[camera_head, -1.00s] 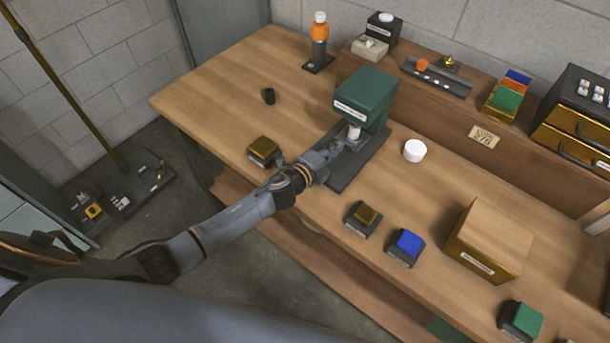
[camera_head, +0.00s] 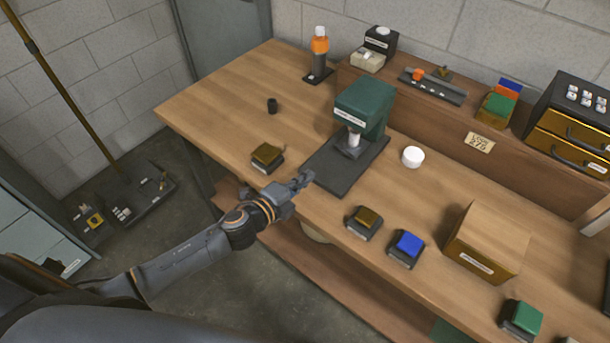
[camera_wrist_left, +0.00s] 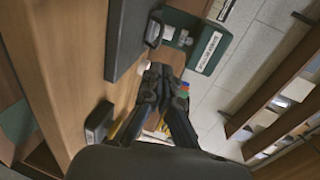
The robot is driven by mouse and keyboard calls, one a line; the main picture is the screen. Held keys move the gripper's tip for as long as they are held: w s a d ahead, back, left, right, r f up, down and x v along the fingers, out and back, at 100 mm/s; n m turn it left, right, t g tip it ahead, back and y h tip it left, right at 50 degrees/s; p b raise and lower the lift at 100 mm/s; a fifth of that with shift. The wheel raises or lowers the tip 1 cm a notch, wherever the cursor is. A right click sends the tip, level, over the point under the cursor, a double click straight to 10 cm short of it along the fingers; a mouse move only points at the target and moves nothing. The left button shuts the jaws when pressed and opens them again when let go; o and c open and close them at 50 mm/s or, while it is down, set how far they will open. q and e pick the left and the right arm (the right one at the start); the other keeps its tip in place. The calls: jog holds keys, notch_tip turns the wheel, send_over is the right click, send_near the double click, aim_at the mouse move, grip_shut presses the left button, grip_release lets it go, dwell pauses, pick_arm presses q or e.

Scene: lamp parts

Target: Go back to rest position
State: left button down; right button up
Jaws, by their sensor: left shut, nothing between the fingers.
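My left gripper (camera_head: 302,183) is over the front edge of the workbench, in front of the black base plate of the green press. It is shut and empty. In the left wrist view its fingers (camera_wrist_left: 165,75) are together, with nothing between them. The green press (camera_head: 362,104) stands on its black base (camera_head: 335,178) with a white, upright cylindrical part (camera_head: 354,141) under its head. The press also shows in the left wrist view (camera_wrist_left: 205,45). My right gripper is not in view.
The wooden workbench (camera_head: 215,105) holds a gold-topped block (camera_head: 267,156) left of the gripper, and another gold block (camera_head: 364,221) and a blue block (camera_head: 407,247) to the right. Open floor lies before the bench.

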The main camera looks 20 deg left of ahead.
pick_arm(q)
jog(key=shift+s+a+r+n+y, duration=0.15)
jog(key=shift+n+y, duration=0.15)
jog(key=shift+n, duration=0.2)
jog(key=s+a+f+n+g+y, duration=0.2)
jog(key=s+n+g, duration=0.4)
jog(key=s+n, duration=0.55)
jog(key=s+a+f+n+g+y, duration=0.1)
jog(key=s+a+n+g+y, duration=0.15)
jog(key=s+n+g, duration=0.85)
jog(key=s+f+m+t, duration=0.2)
jog(key=s+f, duration=0.1)
jog(key=f, duration=1)
jog(key=s+f+m+t, duration=0.2)
jog(key=f+t, duration=0.1)
jog(key=f, duration=0.9)
jog(key=s+a+f+g, duration=0.1)
jog(key=s+a+f, duration=0.1)
jog(key=s+f, duration=1.5)
jog(key=shift+s+a+f+g+b, duration=0.2)
jog(key=shift+s+f+g+b, duration=0.1)
jog(key=shift+f, duration=0.1)
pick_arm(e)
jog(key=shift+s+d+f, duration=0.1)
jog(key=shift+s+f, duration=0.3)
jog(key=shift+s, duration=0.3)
